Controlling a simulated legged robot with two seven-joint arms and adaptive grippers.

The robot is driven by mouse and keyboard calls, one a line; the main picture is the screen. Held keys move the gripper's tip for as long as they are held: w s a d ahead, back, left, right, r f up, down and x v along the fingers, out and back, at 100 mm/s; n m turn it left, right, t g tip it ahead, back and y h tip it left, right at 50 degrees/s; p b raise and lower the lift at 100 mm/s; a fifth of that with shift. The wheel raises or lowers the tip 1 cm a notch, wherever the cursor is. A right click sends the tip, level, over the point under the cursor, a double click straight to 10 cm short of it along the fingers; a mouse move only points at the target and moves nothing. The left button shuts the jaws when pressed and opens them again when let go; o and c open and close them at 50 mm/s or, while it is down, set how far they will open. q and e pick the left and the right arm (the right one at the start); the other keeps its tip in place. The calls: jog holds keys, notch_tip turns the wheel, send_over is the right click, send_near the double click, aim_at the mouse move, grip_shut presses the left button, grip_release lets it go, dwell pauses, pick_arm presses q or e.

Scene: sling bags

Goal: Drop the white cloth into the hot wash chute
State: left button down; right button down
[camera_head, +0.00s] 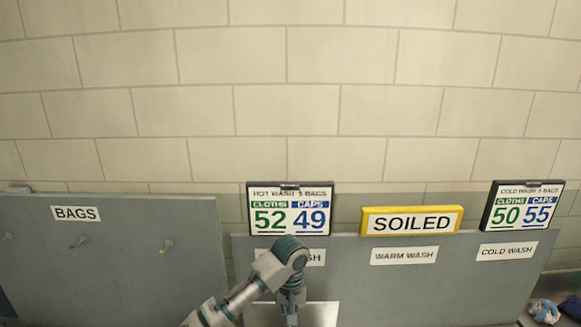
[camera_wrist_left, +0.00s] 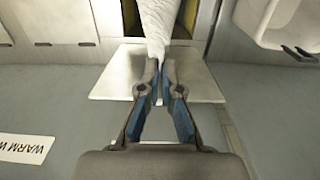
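My left gripper (camera_wrist_left: 160,88) is shut on the white cloth (camera_wrist_left: 158,22) in the left wrist view. The cloth extends from the fingertips to the picture's top edge, in front of or within a metal-framed opening (camera_wrist_left: 210,20); I cannot tell which. A pale metal plate (camera_wrist_left: 112,78) lies behind the fingers below the opening. In the head view my left arm bends down before the hot wash label (camera_head: 315,257), mostly hidden by it. The plate (camera_head: 322,314) shows at the bottom edge there, while the cloth does not. My right gripper is not in view.
Grey panels carry the warm wash label (camera_head: 404,255), cold wash label (camera_head: 507,250) and bags label (camera_head: 76,213) with pegs. Count boards (camera_head: 290,208) and a yellow-framed soiled sign (camera_head: 411,220) stand on top. A white bin-like container (camera_wrist_left: 285,25) is near the gripper.

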pick_arm(q)
notch_tip(320, 180, down, 30)
jog(key=b, duration=0.3)
grip_release()
dwell(2.3)
notch_tip(320, 180, up, 6)
jog(key=p, duration=0.3)
jog(key=shift+f, duration=0.25)
jog(key=shift+r, duration=0.1)
notch_tip(320, 180, up, 12)
dwell(0.6)
